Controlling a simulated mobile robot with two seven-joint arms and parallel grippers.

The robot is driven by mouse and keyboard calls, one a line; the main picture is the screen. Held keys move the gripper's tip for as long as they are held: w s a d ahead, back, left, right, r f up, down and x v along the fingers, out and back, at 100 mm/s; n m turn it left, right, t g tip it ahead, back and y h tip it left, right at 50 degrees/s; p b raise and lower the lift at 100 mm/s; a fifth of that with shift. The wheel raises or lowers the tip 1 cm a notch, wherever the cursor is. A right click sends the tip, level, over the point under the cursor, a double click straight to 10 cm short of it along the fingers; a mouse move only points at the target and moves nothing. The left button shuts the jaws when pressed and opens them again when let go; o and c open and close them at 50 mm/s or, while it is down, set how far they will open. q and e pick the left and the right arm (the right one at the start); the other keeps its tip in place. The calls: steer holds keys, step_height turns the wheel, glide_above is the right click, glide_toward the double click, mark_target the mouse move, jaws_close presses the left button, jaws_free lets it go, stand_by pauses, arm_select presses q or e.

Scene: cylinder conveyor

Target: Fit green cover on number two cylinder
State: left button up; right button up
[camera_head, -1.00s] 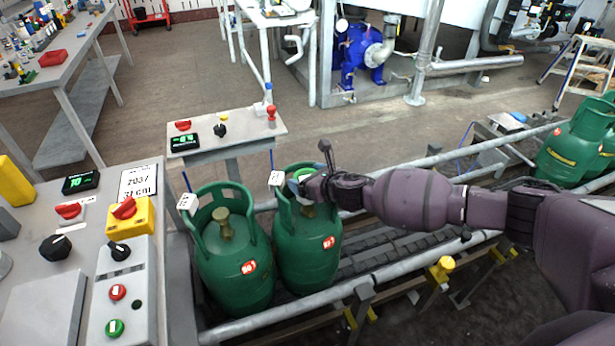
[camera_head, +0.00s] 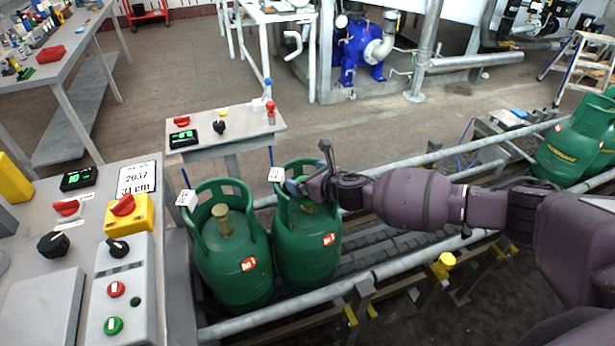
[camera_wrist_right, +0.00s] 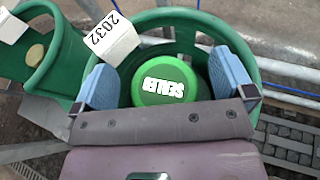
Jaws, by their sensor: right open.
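Two green gas cylinders stand side by side on the conveyor in the head view: the left one (camera_head: 240,275) and the second one (camera_head: 306,258). The left one's brass valve (camera_head: 222,218) is bare. My right gripper (camera_head: 299,187) is inside the collar of the second cylinder. In the right wrist view, the bright green cover (camera_wrist_right: 160,82), marked "SEALER", sits between the two blue fingers (camera_wrist_right: 164,76) of this gripper. The fingers are open, with gaps on both sides of the cover. The valve beneath the cover is hidden. My left gripper is not in view.
White number tags are on both collars; one (camera_wrist_right: 110,38) reads 2032. Conveyor rails (camera_head: 400,268) run along both sides of the cylinders. A control desk (camera_head: 50,215) stands at left, a small panel table (camera_head: 240,122) behind. More cylinders (camera_head: 568,150) stand far right.

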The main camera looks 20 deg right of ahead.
arm_select(q)
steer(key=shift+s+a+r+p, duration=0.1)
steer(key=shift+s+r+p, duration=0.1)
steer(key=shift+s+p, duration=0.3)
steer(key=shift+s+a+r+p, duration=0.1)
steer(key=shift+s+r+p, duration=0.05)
steer(key=shift+p, duration=0.5)
arm_select(e)
steer(key=v, duration=1)
steer(key=shift+s+d+r, duration=0.15)
steer(key=shift+s+r, duration=0.05)
steer(key=shift+s, duration=0.05)
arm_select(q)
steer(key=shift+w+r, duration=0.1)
